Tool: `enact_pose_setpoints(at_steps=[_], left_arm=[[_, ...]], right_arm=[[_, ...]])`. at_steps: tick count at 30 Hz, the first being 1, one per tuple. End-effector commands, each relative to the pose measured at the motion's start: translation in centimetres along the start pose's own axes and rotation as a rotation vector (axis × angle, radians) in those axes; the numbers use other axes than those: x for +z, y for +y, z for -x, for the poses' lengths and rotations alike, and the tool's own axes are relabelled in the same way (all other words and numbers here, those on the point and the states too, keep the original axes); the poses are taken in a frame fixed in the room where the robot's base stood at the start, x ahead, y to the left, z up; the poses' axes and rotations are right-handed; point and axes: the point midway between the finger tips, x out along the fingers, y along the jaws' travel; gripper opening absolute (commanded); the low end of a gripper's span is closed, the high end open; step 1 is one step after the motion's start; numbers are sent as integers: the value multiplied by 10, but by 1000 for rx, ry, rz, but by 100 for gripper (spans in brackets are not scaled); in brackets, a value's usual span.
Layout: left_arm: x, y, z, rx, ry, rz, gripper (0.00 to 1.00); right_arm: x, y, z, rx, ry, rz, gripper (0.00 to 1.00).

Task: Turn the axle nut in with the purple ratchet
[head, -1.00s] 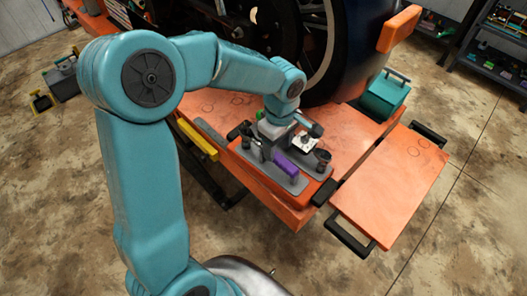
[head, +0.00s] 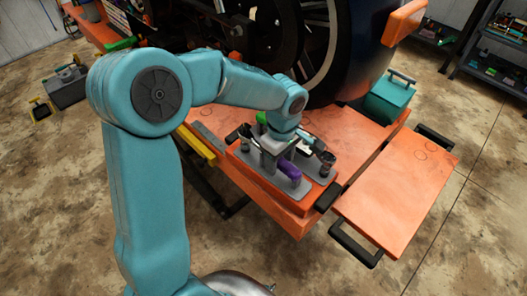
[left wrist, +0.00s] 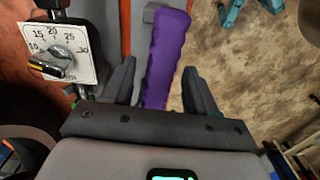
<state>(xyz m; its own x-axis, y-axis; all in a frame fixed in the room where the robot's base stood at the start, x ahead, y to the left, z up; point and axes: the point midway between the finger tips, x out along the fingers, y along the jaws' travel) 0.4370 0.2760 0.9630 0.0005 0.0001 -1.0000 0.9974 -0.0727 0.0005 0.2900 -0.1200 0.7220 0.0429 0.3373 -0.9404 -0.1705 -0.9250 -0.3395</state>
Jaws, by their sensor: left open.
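The purple ratchet (head: 290,170) sits in a grey holder on the orange bench; only part of its purple handle shows in the head view. In the left wrist view its handle (left wrist: 166,50) runs up the picture between the two dark fingers of my left gripper (left wrist: 160,88). The fingers are open, with a visible gap on the handle's right side. In the head view my left gripper (head: 278,160) is right over the holder and hides much of it. My right gripper is not in view. I cannot make out the axle nut.
A white dial (left wrist: 58,50) with numbers stands beside the handle. A large wheel (head: 345,50) rises behind the bench. A yellow bar (head: 196,145) lies at the bench's left edge. A teal box (head: 390,98) stands at the back right, and an orange side shelf (head: 400,190) is bare.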

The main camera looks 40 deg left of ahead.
Motion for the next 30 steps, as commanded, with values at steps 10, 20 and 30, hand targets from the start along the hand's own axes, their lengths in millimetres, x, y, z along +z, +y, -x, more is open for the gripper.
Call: enact_pose_setpoints(at_steps=[10, 20, 30], left_arm=[[0, 2, 0, 1, 0, 0, 57], [0, -1, 0, 0, 0, -1, 57], [0, 0, 0, 1, 0, 0, 0]], right_arm=[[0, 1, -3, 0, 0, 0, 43], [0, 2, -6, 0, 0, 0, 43], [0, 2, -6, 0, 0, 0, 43]])
